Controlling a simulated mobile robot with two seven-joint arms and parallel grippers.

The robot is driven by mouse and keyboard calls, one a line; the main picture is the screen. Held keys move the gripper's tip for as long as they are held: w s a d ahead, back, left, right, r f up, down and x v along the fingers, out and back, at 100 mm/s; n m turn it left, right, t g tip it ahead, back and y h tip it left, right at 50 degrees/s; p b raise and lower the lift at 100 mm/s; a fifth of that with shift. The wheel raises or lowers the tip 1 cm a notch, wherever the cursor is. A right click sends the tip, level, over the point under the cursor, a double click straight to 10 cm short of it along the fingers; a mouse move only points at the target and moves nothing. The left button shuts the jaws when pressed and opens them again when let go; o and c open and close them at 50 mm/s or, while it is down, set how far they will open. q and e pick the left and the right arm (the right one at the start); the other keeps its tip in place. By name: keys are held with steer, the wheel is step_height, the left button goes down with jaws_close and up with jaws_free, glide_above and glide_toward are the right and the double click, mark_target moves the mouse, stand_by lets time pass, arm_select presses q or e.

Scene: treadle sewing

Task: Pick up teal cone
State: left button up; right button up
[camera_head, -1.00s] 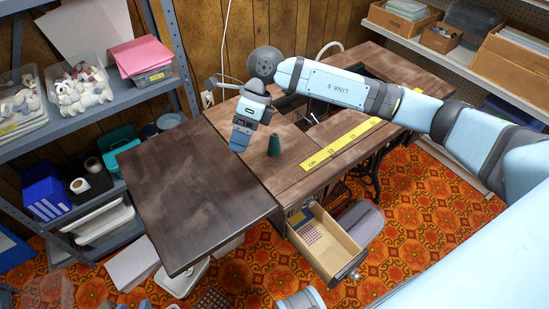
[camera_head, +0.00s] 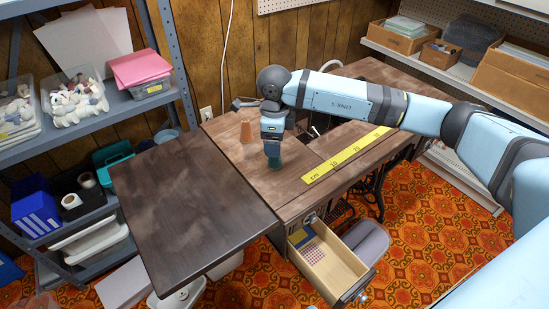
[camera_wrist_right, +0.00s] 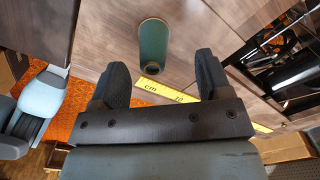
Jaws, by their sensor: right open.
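The teal cone (camera_head: 274,163) stands on the brown wooden sewing table, mostly hidden by my right gripper in the head view. In the right wrist view the teal cone (camera_wrist_right: 153,44) shows clearly, just beyond and between the fingertips. My right gripper (camera_head: 272,152) points down right over the cone. Its two dark fingers (camera_wrist_right: 162,75) are spread apart with nothing between them, and I see no contact with the cone. My left gripper is not in view.
An orange-brown cone (camera_head: 248,132) stands just left of my right gripper. A yellow ruler (camera_head: 345,155) lies to the right on the sewing table. A drawer (camera_head: 330,262) is open below the front edge. The dark side leaf (camera_head: 190,200) is clear.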

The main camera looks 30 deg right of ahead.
steer(key=f, duration=0.3)
steer(key=f+b, duration=0.1)
steer(key=shift+s+a+f, duration=0.2)
steer(key=shift+s+f, duration=0.05)
steer(key=shift+s, duration=0.15)
steer(key=shift+f, duration=0.35)
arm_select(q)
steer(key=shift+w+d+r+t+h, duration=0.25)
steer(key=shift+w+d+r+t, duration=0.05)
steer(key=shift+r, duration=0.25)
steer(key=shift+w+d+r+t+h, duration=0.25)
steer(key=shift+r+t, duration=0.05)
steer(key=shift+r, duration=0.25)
arm_select(e)
steer(key=c, duration=1)
